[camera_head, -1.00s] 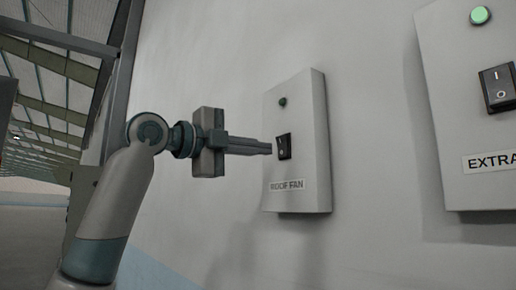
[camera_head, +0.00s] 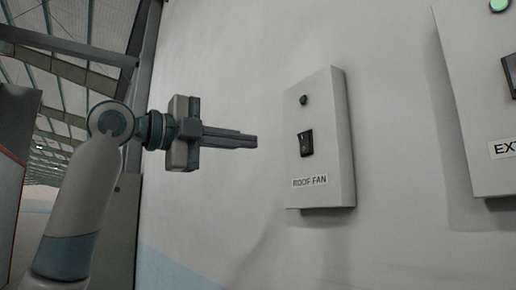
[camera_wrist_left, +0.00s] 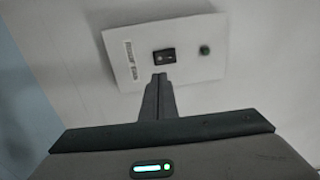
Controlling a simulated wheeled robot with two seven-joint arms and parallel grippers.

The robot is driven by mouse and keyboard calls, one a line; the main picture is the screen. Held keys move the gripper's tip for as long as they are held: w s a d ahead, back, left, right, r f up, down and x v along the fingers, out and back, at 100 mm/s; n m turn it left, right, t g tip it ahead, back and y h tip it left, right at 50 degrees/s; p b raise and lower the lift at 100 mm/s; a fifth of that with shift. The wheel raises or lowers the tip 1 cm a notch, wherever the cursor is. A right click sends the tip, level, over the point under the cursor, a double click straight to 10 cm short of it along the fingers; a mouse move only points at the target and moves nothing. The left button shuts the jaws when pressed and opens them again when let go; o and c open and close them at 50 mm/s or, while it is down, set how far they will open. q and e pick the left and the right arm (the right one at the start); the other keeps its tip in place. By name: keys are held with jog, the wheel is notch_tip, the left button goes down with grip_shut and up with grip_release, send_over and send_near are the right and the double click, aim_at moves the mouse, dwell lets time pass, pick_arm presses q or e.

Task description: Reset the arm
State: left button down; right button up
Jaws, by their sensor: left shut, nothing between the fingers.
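My left gripper (camera_head: 254,142) is shut and empty. It points right toward the ROOF FAN switch box (camera_head: 328,140), with a clear gap between its tips and the box. The box is pale grey on the wall, with a black rocker switch (camera_head: 306,143), a dark green lamp (camera_head: 303,100) above it and a ROOF FAN label (camera_head: 310,181) below. In the left wrist view the closed fingers (camera_wrist_left: 160,78) appear just below the rocker switch (camera_wrist_left: 164,56), and the box (camera_wrist_left: 122,72) looks turned sideways. My right gripper is not in view.
A second box (camera_head: 468,110) with a lit green lamp (camera_head: 499,5), a rocker switch and a cut-off label beginning EXT is at the right edge. The pale wall (camera_head: 230,60) between is bare. A metal post and open hall lie at the left.

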pick_arm(q)
jog(key=shift+s+a, duration=0.4)
dwell(0.3)
